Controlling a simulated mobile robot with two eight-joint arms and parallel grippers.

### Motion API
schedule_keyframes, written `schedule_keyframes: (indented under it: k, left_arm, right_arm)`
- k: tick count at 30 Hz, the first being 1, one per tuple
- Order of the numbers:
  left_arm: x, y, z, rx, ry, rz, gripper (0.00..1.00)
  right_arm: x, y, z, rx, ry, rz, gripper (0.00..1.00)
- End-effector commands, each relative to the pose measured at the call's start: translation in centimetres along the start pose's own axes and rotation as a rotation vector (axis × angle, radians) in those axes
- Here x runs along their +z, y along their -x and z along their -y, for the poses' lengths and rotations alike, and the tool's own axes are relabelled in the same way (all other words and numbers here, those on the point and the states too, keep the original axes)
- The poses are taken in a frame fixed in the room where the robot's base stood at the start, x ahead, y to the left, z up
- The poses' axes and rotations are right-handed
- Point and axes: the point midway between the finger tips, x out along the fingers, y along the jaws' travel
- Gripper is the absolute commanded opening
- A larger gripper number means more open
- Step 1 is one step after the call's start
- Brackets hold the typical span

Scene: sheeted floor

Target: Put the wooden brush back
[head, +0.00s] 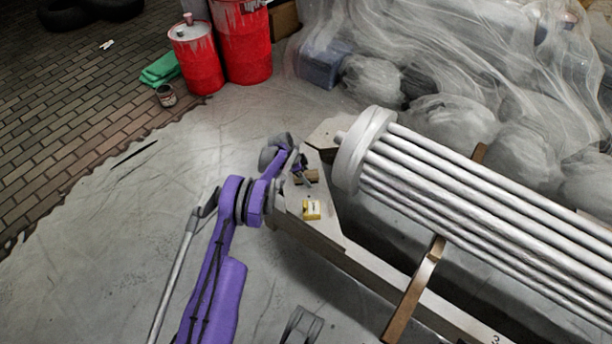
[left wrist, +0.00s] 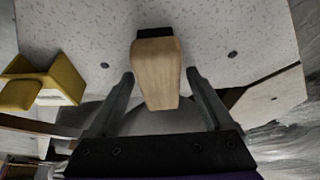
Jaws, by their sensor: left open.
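The wooden brush shows in the left wrist view as a pale wooden block (left wrist: 157,75) with a dark end at the top, over a speckled light board (left wrist: 215,30). My left gripper (left wrist: 160,80) is open, with one finger on each side of the wooden block and a gap visible at both sides. The brush's underside is hidden.
A large bundle of grey pipes (head: 470,205) lies on the stand to the right. Red drums (head: 240,45) stand behind.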

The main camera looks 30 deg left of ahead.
Motion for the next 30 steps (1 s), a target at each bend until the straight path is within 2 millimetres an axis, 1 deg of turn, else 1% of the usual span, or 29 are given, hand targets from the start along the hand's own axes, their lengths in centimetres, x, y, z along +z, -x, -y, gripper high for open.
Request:
schedule_keyframes:
  k: [2,5,8,15,18,21,24,26,27,29,30]
  left_arm:
    - [-0.1,0.2,0.0,0.0,0.0,0.0,0.85]
    - [-0.2,1.2,0.0,-0.001,0.001,0.0,0.85]
    - [-0.2,3.0,0.0,-0.001,0.001,0.0,0.85]
    - [-0.2,8.3,0.0,-0.001,0.001,0.0,0.85]
    - [-0.1,10.1,0.0,-0.001,0.001,0.0,0.85]
    - [-0.2,11.3,0.0,-0.001,0.001,0.0,0.85]
    - [-0.2,12.1,0.0,0.0,0.001,0.0,0.85]
    - [-0.5,12.6,-0.2,-0.001,0.005,0.002,0.85]
    - [-1.0,13.1,-0.4,-0.002,0.012,0.005,0.85]
    - [-2.1,14.1,-1.1,-0.005,0.032,0.013,0.85]
    - [-3.0,15.0,-1.8,-0.008,0.051,0.02,0.85]
  right_arm:
    - [0.0,0.2,0.0,0.0,0.0,0.0,0.0]
    - [-0.1,0.6,0.0,0.0,0.0,-0.001,0.0]
    - [-0.2,1.0,0.0,0.0,0.0,-0.002,0.0]
    - [-0.5,2.3,0.0,0.0,0.0,-0.006,0.0]
    - [-0.6,2.7,0.0,0.0,0.0,-0.007,0.0]
    - [-0.7,3.0,0.0,0.0,0.0,-0.007,0.0]
    - [-0.7,3.1,0.0,0.0,0.0,-0.008,0.0]
    - [-0.7,3.1,0.0,0.0,0.0,-0.008,0.0]
    - [-0.7,3.1,0.0,0.0,0.0,-0.008,0.0]
    - [-0.7,3.1,0.0,0.0,0.0,-0.008,0.0]
    - [-0.7,3.1,0.0,0.0,0.0,-0.008,0.0]
